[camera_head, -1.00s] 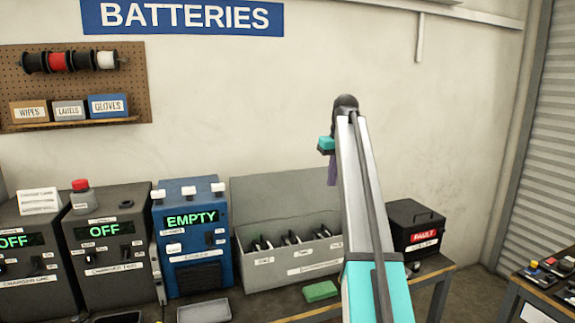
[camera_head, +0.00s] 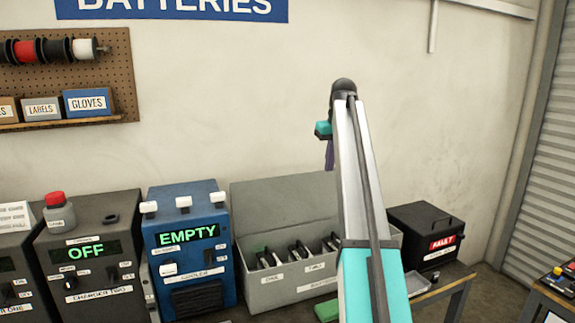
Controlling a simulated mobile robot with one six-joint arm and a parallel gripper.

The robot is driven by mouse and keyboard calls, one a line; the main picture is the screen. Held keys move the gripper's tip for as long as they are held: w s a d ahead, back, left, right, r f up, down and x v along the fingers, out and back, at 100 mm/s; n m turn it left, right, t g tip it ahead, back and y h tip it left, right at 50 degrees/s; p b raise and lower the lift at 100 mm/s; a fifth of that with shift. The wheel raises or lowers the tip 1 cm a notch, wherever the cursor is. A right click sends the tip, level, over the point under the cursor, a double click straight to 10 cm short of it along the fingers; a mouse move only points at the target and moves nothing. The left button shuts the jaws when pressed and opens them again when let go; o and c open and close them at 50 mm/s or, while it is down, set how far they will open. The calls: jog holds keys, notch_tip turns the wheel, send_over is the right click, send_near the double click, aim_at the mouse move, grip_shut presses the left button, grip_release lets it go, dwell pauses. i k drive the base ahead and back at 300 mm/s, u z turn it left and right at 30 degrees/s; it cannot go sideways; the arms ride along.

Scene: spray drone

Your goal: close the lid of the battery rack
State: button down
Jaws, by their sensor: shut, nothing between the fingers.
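The battery rack is a long grey box (camera_head: 287,294) on the bench in the middle of the camera_head view. Its lid (camera_head: 275,208) stands up open at the back, near the wall. Several dark batteries (camera_head: 300,250) stand in its labelled slots. My arm crosses in front of the rack's right end and hides part of it. My gripper (camera_head: 329,156) is small in the view, up at the far end of the arm, above the lid in the picture. It points down, is shut and holds nothing.
A blue cooler (camera_head: 190,262) reading EMPTY stands close left of the rack, with dark chargers (camera_head: 92,272) beyond it. A black FAULT box (camera_head: 425,236) is at the right. A green block (camera_head: 326,311) lies in front of the rack.

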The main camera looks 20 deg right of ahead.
aim_at(260, 206)
jog(key=i, duration=0.85)
jog(key=z, duration=0.05)
